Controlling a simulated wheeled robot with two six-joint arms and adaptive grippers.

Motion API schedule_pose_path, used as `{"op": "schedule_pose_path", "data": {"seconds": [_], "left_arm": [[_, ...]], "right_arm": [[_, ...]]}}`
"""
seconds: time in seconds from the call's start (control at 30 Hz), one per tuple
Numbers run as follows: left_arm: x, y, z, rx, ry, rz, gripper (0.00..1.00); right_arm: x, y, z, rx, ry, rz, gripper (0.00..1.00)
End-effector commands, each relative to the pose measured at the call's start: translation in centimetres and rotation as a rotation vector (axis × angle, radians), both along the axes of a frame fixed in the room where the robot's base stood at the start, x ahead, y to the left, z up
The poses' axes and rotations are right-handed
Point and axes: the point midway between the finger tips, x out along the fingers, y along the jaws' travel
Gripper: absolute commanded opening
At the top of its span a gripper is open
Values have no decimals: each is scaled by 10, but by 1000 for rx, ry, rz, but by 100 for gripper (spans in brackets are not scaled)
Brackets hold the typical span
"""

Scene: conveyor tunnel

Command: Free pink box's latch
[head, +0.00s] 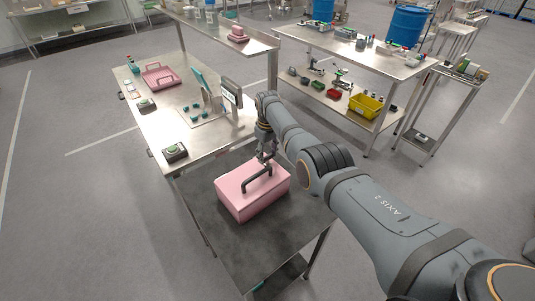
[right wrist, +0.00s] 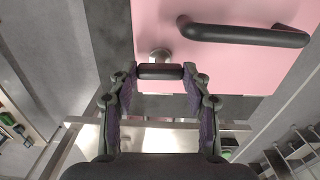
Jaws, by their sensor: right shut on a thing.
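The pink box (head: 240,208) sits on a dark grey table, with a black bar handle (head: 257,178) on its lid. In the right wrist view the pink lid (right wrist: 150,20) and the handle (right wrist: 245,34) fill the top. My right gripper (head: 266,155) is at the box's far edge. In the right wrist view its fingers (right wrist: 160,75) are shut on the short dark bar of the latch (right wrist: 160,71), next to a round metal fitting (right wrist: 159,56) at the lid edge. My left gripper is not in view.
A yellow bin (head: 366,106) is on a shelf at right. The dark table (head: 265,240) is clear around the box.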

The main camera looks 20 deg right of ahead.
Motion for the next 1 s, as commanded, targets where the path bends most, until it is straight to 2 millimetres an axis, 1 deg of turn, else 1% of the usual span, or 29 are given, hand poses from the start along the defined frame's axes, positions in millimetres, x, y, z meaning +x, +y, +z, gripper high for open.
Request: {"op": "schedule_pose_path", "data": {"seconds": [0.37, 0.4, 0.53, 0.57, 0.87, 0.93, 1.0], "left_arm": [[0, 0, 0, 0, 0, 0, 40], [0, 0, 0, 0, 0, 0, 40], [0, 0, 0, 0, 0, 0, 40], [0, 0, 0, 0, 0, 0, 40], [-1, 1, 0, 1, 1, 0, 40], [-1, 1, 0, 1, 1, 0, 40], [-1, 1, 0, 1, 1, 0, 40]], "right_arm": [[1, 0, 1, -1, -3, 4, 17], [1, 0, 1, -1, -3, 4, 53], [0, 0, 1, -1, -1, 3, 70], [0, 0, 1, -1, -1, 3, 72], [0, 0, 1, -1, -1, 3, 72], [1, 0, 5, 0, -2, 3, 72], [1, 0, 13, 0, -4, 3, 72]]}}
